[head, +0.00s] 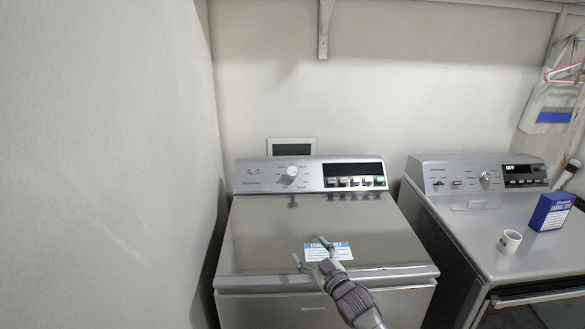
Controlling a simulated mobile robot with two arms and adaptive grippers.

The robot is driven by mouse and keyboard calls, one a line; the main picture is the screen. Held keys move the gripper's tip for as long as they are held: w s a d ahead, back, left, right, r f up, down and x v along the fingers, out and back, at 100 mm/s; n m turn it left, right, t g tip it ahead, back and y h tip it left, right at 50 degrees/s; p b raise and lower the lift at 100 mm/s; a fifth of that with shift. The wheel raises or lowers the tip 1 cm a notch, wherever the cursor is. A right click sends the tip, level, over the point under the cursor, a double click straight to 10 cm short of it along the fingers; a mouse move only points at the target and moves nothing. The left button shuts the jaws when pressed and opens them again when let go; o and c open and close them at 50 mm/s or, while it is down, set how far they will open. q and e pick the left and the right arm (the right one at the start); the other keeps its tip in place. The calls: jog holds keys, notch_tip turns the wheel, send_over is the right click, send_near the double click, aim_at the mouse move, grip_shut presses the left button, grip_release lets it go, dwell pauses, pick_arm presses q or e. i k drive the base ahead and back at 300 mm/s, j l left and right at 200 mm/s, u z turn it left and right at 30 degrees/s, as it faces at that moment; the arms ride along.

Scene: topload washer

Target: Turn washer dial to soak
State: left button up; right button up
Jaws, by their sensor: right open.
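The topload washer (262,235) stands in the middle of the head view with its lid closed. Its round white dial (292,171) is on the back control panel (262,178), left of the dark display. The marks around the dial are too small to read. My right gripper (311,251) is open and empty above the front part of the lid, below and apart from the dial. My left gripper is not in view.
A second machine (455,215) stands at the right, with a white cup (509,241) and a blue box (551,212) on top. A wall is close on the left. The space between my right gripper and the dial looks clear.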

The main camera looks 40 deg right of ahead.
aim_at(291, 172)
jog(key=i+l, duration=0.55)
jog(key=l, duration=0.3)
jog(key=i+l, duration=0.3)
jog(key=l, duration=0.1)
